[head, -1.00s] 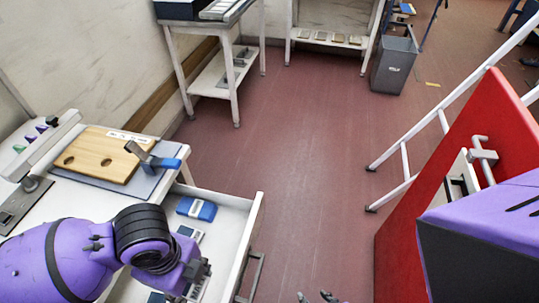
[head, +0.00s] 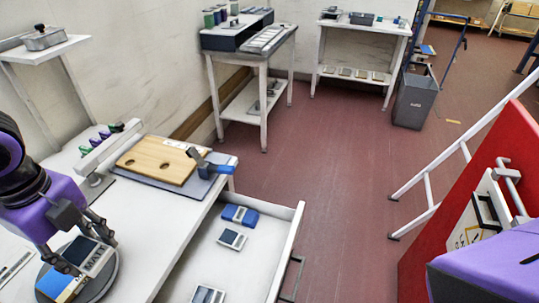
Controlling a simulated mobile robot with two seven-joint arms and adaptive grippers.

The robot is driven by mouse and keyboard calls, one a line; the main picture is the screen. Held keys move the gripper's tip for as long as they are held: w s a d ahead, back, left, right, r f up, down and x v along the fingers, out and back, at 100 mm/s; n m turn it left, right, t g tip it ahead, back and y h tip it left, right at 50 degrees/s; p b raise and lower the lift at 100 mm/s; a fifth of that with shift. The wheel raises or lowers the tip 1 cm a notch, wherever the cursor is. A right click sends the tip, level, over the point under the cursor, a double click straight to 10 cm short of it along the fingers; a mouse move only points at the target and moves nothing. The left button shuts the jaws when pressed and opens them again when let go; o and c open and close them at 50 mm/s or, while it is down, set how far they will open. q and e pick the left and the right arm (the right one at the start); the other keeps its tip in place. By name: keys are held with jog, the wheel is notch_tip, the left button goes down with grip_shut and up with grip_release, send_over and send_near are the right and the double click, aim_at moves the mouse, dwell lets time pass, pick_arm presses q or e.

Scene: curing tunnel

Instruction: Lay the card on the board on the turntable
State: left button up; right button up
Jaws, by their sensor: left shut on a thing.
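My left gripper (head: 84,251) is at the lower left, shut on a card (head: 97,259) with a dark panel and a pale lettered strip. The card is over the round grey turntable (head: 106,281) on the white bench. A flat blue and yellow board (head: 62,285) lies on the turntable, partly hidden by the card and gripper. I cannot tell whether the card touches the board.
An open white drawer (head: 250,264) holds a blue-cased item (head: 240,215) and similar cards (head: 232,239). A wooden board with holes (head: 160,160) lies on a grey mat behind. A red panel (head: 450,225) and white ladder stand at the right.

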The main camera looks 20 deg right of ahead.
pick_arm(q)
jog(key=shift+a+f, duration=0.2)
jog(key=shift+a, duration=0.05)
jog(key=w+a+f, duration=0.2)
jog(key=w, duration=0.1)
jog(key=w+a+f, duration=0.3)
jog(key=w+a+f+b, duration=0.1)
jog(key=w+a+f, duration=0.1)
jog(key=w+f, duration=0.1)
jog(key=shift+w+a+f, duration=0.2)
jog(key=shift+w+a, duration=0.05)
jog(key=shift+a, duration=0.05)
jog(key=shift+w+a+f, duration=0.15)
jog(key=shift+w+f, duration=0.1)
jog(key=shift+f, duration=0.05)
jog(key=shift+w+a+f+m, duration=0.15)
jog(key=shift+f, duration=0.75)
jog(key=shift+w+a+f+m, duration=0.1)
jog(key=shift+f+m, duration=0.05)
jog(key=shift+f, duration=0.75)
jog(key=shift+f, duration=0.2)
jog(key=o, duration=1.1)
jog(key=shift+o, duration=0.2)
